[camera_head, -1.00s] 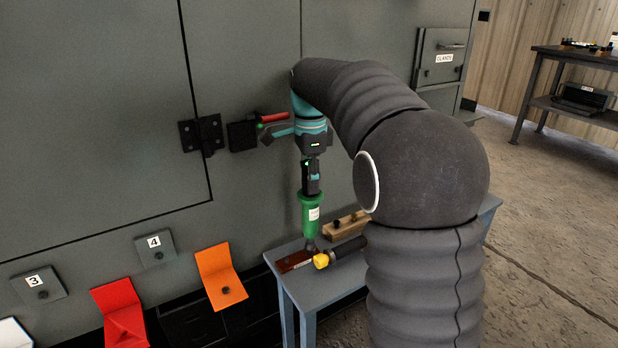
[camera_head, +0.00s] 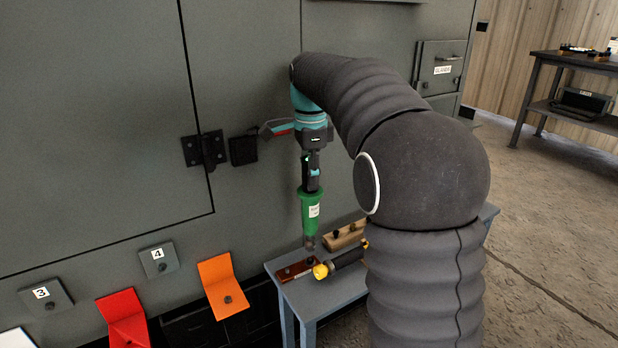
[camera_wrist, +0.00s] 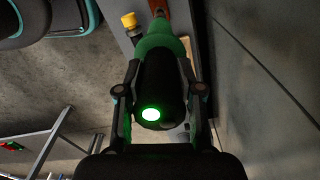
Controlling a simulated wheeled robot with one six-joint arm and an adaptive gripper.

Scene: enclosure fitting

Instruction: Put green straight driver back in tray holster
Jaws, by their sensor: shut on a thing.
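The green driver (camera_head: 310,207) hangs upright, tip down, from my gripper (camera_head: 311,181), which is shut on its black upper end. Its dark tip is over the small grey table (camera_head: 320,292), next to a red-brown block (camera_head: 293,272) with dark spots on top. The tip appears apart from the block, but the exact gap is hard to tell. In the wrist view the driver (camera_wrist: 158,42) lies between both fingers, with a green light on its black end. I cannot tell for sure which part is the tray holster.
A black tool with a yellow end (camera_head: 321,271) lies beside the red-brown block. A wooden block (camera_head: 345,234) with dark holes stands behind it. The grey cabinet wall (camera_head: 250,70) rises close behind, with a latch (camera_head: 243,150). Orange (camera_head: 223,285) and red (camera_head: 123,318) holders are at lower left.

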